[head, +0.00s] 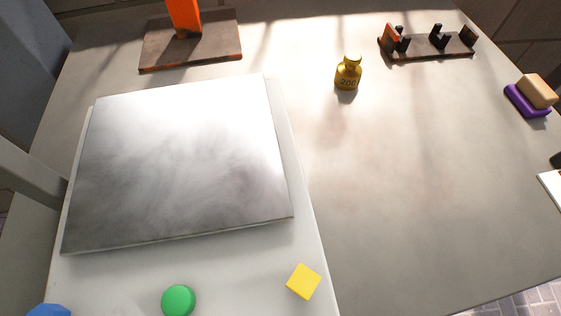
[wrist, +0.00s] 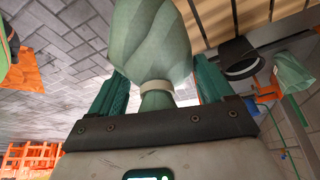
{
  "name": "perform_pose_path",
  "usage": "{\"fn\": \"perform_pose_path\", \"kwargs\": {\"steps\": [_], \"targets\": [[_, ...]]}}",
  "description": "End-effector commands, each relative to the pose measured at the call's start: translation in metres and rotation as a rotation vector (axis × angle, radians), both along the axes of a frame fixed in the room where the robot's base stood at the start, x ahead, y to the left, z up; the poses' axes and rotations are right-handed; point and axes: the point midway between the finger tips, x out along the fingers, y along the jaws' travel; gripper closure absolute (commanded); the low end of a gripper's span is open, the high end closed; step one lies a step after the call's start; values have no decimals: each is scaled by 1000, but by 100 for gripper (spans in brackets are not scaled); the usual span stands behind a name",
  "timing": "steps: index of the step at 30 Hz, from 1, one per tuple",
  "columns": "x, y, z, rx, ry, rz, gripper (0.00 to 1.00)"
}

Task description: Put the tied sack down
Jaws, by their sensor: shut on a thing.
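The tied sack (wrist: 152,40) is pale green and bulging, with a light band (wrist: 157,89) around its neck. It shows only in the wrist view, at the top middle. My gripper (wrist: 160,78) has its two green fingers on either side of the sack's neck and is shut on it. The sack's far end runs out of the picture. Neither the sack nor my gripper shows in the head view, and no surface is seen touching the sack.
In the head view, a metal plate (head: 180,165) covers much of the white surface at left. A green disc (head: 178,300) and yellow block (head: 303,281) lie before it. A brass weight (head: 348,75) stands behind. The grey tabletop (head: 420,190) at centre right is clear.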

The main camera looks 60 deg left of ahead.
Motion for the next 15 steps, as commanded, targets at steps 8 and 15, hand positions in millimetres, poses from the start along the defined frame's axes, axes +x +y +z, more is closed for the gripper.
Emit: {"fn": "perform_pose_path", "kwargs": {"steps": [8, 15], "targets": [[71, -11, 29, 4, -6, 95, 78], [152, -49, 67, 4, -8, 238, 78]]}}
